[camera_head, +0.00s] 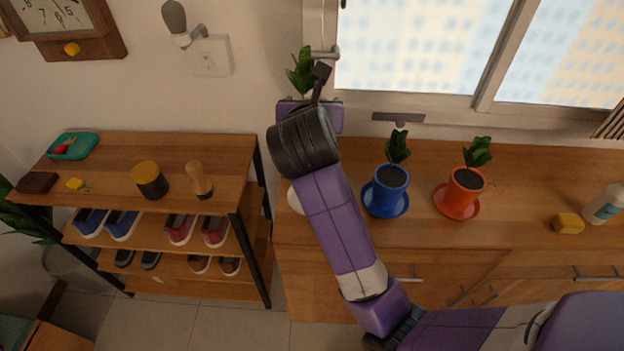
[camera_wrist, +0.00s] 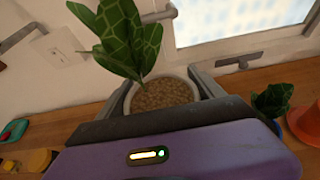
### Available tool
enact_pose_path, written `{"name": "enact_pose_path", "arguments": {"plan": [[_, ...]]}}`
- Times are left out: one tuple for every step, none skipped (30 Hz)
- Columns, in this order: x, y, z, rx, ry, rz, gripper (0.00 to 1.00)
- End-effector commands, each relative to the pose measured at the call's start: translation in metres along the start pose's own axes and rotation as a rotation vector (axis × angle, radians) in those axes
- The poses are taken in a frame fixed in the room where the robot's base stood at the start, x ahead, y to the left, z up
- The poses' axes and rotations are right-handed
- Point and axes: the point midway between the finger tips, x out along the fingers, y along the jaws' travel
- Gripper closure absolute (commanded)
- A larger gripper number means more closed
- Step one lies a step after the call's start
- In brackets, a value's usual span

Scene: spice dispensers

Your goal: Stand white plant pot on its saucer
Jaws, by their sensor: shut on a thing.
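My gripper (camera_wrist: 162,90) is shut on the white plant pot (camera_wrist: 164,97), with one finger on each side of its rim. The pot holds brown soil and a green leafy plant (camera_wrist: 128,38), whose leaves also show in the head view (camera_head: 300,74). In the head view my arm hides nearly all of the pot, held up near the wall left of the window. The white saucer (camera_head: 294,200) lies near the left end of the wooden cabinet top, partly hidden behind my arm. The pot is apart from it, farther back and higher in the picture.
A blue pot (camera_head: 390,182) and an orange pot (camera_head: 465,185) stand on saucers to the right. A yellow sponge (camera_head: 568,223) and a bottle (camera_head: 604,204) are farther right. A shoe rack (camera_head: 225,150) stands left. The window frame (camera_head: 405,103) is behind.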

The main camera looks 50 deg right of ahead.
Motion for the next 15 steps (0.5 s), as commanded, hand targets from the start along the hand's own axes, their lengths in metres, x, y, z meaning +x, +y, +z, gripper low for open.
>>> {"name": "enact_pose_path", "arguments": {"plan": [[0.005, -0.001, -0.014, -0.005, 0.003, -0.001, 0.93], [0.008, 0.0, -0.021, -0.004, 0.003, -0.001, 0.93], [0.012, -0.001, -0.029, -0.005, 0.003, -0.001, 0.93], [0.014, -0.001, -0.036, -0.004, 0.002, -0.001, 0.93], [0.017, -0.001, -0.042, -0.005, 0.002, -0.001, 0.93], [0.021, 0.0, -0.051, -0.005, 0.002, -0.001, 0.93], [0.023, 0.0, -0.057, -0.004, 0.002, 0.0, 0.93], [0.026, 0.0, -0.064, -0.004, 0.002, 0.0, 0.93], [0.029, 0.0, -0.073, -0.004, 0.003, 0.0, 0.93], [0.032, 0.0, -0.079, -0.005, 0.002, 0.001, 0.93], [0.035, 0.0, -0.085, -0.003, 0.001, 0.001, 0.93], [0.038, 0.0, -0.093, -0.005, 0.002, 0.001, 0.93], [0.041, 0.0, -0.099, -0.004, 0.001, 0.001, 0.93], [0.043, 0.0, -0.104, -0.003, 0.0, 0.0, 0.93], [0.045, 0.0, -0.11, -0.004, 0.0, 0.001, 0.93]]}}
